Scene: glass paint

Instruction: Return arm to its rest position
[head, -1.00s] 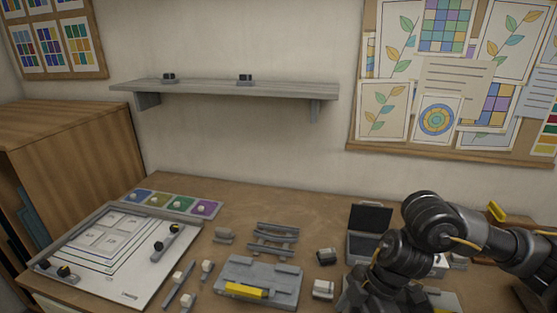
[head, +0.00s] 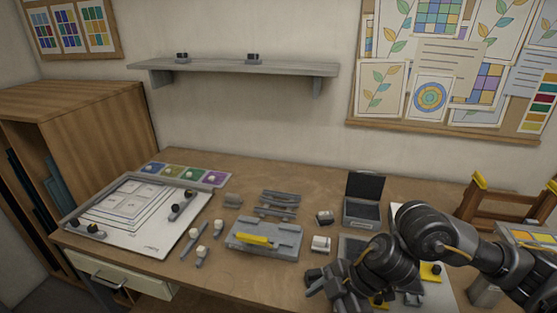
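My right arm comes in from the right edge and reaches over the front right of the wooden workbench (head: 170,262). Its dark gripper (head: 322,283) is low in the picture, near the bench's front edge, in front of a small white-topped block (head: 320,244). I see nothing held in it, but the finger gap is too small and dark to make out. My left arm and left gripper are not in view.
A grey fixture with a yellow bar (head: 262,240) lies mid-bench, left of my gripper. An open dark box (head: 362,212) stands behind my arm. A wooden rack (head: 500,208) is at right. A white pattern board (head: 150,236) lies at left; a shelf (head: 235,67) hangs above.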

